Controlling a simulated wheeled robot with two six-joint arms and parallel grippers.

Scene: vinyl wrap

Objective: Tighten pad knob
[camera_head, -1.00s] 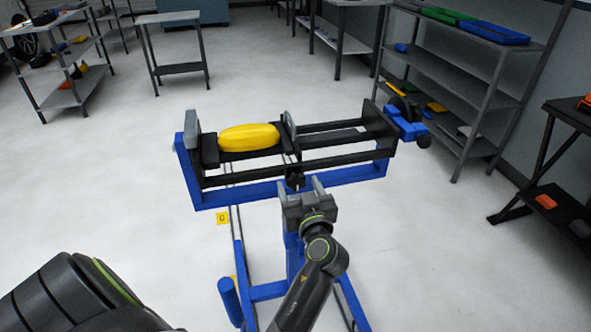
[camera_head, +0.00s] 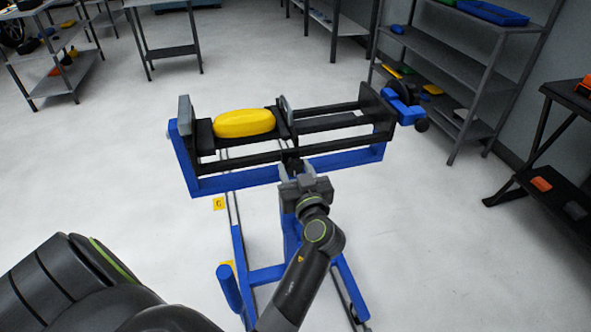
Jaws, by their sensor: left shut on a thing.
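A blue stand (camera_head: 232,184) carries a black clamp frame with rails. The small black pad knob (camera_head: 290,156) is on the front of the frame, below the middle of the front rail. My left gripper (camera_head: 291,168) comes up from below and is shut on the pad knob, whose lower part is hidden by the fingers. A grey upright pad (camera_head: 286,115) stands just right of a yellow rounded block (camera_head: 244,122), which rests on the black rails. Another grey pad (camera_head: 185,116) stands at the frame's left end. My right gripper is not in view.
Grey shelves (camera_head: 440,60) stand at the back right, a dark table (camera_head: 565,195) at the far right. The floor around the stand is clear.

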